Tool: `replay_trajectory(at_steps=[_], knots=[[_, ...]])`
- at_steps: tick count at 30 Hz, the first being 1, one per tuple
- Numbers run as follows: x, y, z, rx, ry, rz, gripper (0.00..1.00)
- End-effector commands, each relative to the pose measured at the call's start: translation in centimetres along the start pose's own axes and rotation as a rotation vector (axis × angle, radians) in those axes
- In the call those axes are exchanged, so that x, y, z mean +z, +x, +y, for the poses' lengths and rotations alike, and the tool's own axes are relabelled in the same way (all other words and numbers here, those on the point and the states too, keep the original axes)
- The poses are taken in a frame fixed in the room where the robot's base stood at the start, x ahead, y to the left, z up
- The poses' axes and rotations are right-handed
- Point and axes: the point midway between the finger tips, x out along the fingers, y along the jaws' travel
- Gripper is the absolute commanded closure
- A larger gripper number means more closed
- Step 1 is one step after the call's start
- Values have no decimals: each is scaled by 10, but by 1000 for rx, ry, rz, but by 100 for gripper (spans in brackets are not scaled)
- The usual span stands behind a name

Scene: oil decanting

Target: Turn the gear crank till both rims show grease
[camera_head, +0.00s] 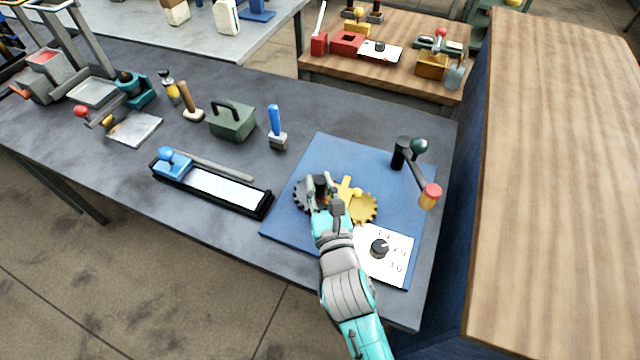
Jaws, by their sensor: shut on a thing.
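Two meshed gears lie on a blue board: a dark grey gear (299,196) on the left and a yellow gear (366,209) with a yellow knob on the right. My gripper (321,187) reaches over the dark gear from the front. It is shut on a dark upright piece at that gear, probably the crank handle, mostly hidden by the fingers. The dark gear's right part is also covered. No grease can be made out on either rim at this size.
On the blue board (335,150) stand a black post with a lever and red-orange handle (430,196), and a white dial card (398,262) with a black knob. Left are a black tray (262,208), a blue-handled tool (274,120) and a green box (232,124). A wooden top (560,180) rises at right.

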Motion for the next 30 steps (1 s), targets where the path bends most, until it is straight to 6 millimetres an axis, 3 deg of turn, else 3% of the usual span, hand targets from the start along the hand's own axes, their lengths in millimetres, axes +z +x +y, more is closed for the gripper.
replay_trajectory(at_steps=[3, 4, 7, 20, 30], knots=[[-1, 0, -1, -2, -1, 2, 100], [-1, 0, -1, -2, -1, 3, 74], [-1, 0, -1, -2, -1, 2, 50], [-1, -7, 0, -1, -2, 2, 50], [-2, -59, 0, 0, -2, 3, 50]])
